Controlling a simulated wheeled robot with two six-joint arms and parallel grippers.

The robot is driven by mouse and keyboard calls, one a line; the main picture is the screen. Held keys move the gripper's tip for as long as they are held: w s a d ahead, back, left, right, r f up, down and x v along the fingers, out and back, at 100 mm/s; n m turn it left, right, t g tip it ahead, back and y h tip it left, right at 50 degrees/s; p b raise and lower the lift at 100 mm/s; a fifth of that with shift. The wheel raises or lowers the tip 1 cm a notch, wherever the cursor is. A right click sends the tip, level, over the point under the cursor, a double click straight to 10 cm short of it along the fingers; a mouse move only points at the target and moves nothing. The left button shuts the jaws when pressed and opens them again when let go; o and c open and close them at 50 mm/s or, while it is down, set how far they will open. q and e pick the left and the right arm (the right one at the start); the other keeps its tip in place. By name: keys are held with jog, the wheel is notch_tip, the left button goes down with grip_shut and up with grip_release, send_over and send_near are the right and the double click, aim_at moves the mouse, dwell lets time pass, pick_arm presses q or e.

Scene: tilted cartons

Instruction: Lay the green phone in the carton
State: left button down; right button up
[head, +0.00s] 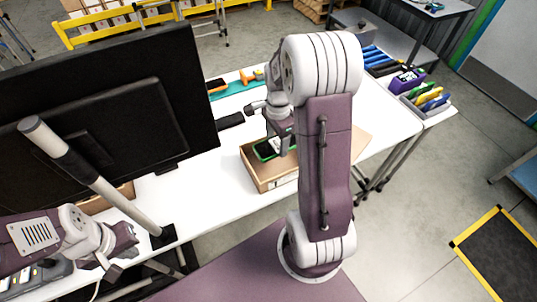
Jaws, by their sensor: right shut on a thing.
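The green phone (264,152), with a dark face and a green edge, is at the open top of the brown carton (271,181) on the white table. My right gripper (283,150) reaches down over the carton and is shut on the phone. My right arm hides the carton's right part, and I cannot tell whether the phone touches the carton's floor. My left gripper (117,246) is at the lower left, away from the carton. Its fingers are too unclear to tell open from shut.
A large black monitor (110,100) covers the table's left side, with part of another carton (105,200) below it. A dark item (230,121) and a teal mat (235,90) lie behind the carton. Bins with coloured items (428,98) stand at the right back.

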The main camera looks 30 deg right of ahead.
jog(key=shift+w+d+m, duration=0.2)
jog(key=shift+d+m, duration=0.1)
jog(key=shift+m, duration=0.1)
jog(key=shift+s+f, duration=0.15)
jog(key=shift+f, duration=0.15)
send_over(277, 163)
notch_tip(277, 163, down, 5)
jog(key=shift+r, duration=0.1)
jog(key=shift+f, duration=0.5)
notch_tip(277, 163, down, 3)
jog(key=shift+a+r+b, duration=0.1)
jog(key=shift+r+b, duration=0.1)
jog(key=shift+b, duration=0.1)
jog(key=shift+f, duration=0.4)
jog(key=shift+f, duration=0.15)
jog(key=o, duration=1.7)
